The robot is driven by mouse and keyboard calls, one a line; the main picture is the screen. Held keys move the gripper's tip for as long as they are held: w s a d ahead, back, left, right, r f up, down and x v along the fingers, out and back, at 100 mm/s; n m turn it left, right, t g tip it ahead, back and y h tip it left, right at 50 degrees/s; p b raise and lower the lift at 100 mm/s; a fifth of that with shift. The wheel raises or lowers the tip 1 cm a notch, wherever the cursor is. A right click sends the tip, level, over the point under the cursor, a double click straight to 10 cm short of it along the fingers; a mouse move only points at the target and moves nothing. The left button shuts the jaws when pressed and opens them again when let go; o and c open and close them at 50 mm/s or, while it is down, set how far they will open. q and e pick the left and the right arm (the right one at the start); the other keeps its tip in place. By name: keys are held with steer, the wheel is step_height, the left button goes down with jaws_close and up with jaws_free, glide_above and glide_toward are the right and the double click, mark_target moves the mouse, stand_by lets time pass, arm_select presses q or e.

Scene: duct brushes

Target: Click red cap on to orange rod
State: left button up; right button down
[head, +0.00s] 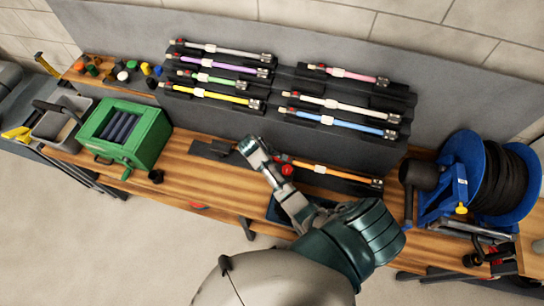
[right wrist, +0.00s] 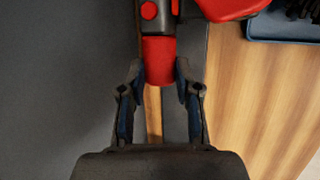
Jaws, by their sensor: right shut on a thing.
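The orange rod (head: 318,169) lies along a black holder on the wooden bench in the head view, with a pale band near its middle. My right gripper (head: 277,160) is at the rod's left end, low over the bench. In the right wrist view my right gripper (right wrist: 158,80) is shut on the red cap (right wrist: 159,62), with one finger on each side. Whether the two are joined I cannot tell. My left gripper is out of view.
A red knob (head: 287,170) stands beside the rod's left end. Racks of coloured rods (head: 212,94) stand behind. A green box (head: 125,138) is at left, a blue reel (head: 460,180) at right. A blue tray (right wrist: 285,38) with dark bristles lies nearby.

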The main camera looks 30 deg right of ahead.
steer(key=c, duration=0.7)
jaws_free()
steer(key=v, duration=1.2)
steer(key=shift+w+a, duration=0.1)
steer(key=shift+w, duration=0.05)
